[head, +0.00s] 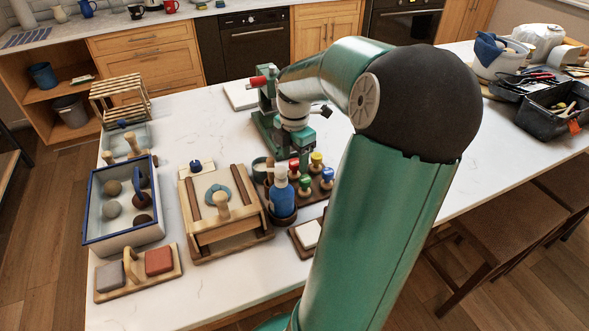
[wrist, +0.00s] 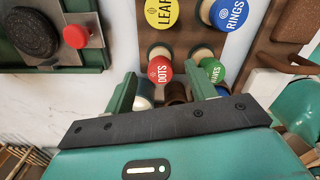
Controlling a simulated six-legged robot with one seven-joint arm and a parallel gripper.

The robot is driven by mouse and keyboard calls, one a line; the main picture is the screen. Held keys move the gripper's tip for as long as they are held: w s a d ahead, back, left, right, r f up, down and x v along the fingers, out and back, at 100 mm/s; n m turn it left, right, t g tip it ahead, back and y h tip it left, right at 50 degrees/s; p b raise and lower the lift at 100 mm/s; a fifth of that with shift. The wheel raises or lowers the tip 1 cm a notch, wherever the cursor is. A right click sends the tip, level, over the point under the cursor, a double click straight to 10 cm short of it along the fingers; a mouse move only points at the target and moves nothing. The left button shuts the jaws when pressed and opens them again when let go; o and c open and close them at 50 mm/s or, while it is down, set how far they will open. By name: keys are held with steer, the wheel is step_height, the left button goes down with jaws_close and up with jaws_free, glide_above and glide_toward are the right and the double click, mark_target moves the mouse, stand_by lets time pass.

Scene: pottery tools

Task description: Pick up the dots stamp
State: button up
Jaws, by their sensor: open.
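The dots stamp has a round red top with white "DOTS" lettering (wrist: 160,69) and a pale wooden body. In the wrist view it appears between the two green fingers of my gripper (wrist: 159,72), which is open; I cannot tell how far it lies beyond the tips. In the head view the red-topped stamp (head: 294,163) stands upright in the stamp rack, just below my gripper (head: 295,143).
Close by stand the yellow leaf stamp (wrist: 161,12), blue rings stamp (wrist: 230,14) and green waves stamp (wrist: 209,71). A blue bottle (head: 281,195) stands in front of the rack. A wooden box (head: 205,235) is to the left. A green device with a red knob (wrist: 75,36) is close by.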

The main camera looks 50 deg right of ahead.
mark_target(295, 162)
step_height(295, 162, down, 4)
steer(key=shift+f, duration=0.1)
steer(key=shift+d, duration=0.1)
steer(key=c, duration=1.1)
